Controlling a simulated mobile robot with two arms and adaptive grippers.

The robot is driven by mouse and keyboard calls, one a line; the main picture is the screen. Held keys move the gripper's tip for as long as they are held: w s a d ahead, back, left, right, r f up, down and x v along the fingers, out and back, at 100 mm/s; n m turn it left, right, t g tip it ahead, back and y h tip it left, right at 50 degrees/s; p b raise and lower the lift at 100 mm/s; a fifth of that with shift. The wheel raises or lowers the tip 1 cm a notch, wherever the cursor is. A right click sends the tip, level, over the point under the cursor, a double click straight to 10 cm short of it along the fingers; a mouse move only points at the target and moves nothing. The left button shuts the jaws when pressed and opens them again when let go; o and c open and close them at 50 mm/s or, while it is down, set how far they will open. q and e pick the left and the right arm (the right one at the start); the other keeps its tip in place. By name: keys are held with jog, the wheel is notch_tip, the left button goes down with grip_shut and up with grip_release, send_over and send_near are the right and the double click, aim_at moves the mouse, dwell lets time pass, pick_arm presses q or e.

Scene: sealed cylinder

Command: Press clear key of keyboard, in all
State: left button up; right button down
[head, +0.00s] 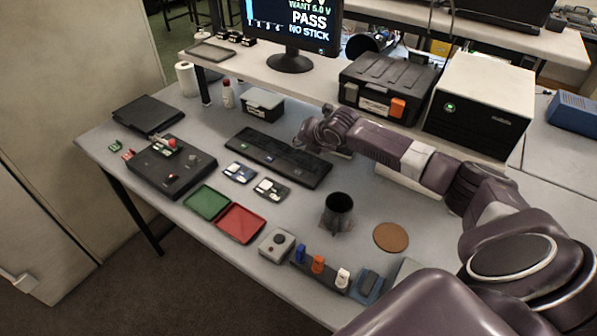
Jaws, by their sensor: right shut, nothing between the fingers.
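The black keyboard (262,150) lies on the grey workbench, with a few small coloured marks on it. The clear key cannot be made out at this size. My right gripper (303,148) reaches in from the right and is over the right part of the keyboard, with its jaws shut and empty. Its wrist hides the keyboard's upper right edge. I cannot tell whether the fingertips touch a key. The monitor (292,22) behind shows "WANT 5.0 V", "PASS" and "NO STICK". My left gripper is not in view.
Two small meter-like devices (271,189) lie in front of the keyboard. A green tray (207,202), a red tray (241,223), a dark mug (338,212) and a cork coaster (391,238) are nearer. A black fixture box (171,167) stands left. A toolbox (388,87) is behind my right arm.

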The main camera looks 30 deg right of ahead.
aim_at(299, 173)
jog(key=f+b, duration=0.4)
jog(key=shift+s+d+f, duration=0.1)
jog(key=shift+d, duration=0.1)
notch_tip(299, 173, down, 4)
jog(key=b, duration=0.3)
jog(key=shift+f+b, duration=0.3)
jog(key=shift+f, duration=0.05)
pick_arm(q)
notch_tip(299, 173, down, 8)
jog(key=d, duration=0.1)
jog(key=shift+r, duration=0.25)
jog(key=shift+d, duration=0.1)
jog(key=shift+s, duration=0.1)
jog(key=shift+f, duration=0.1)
pick_arm(e)
jog(key=shift+f, duration=0.4)
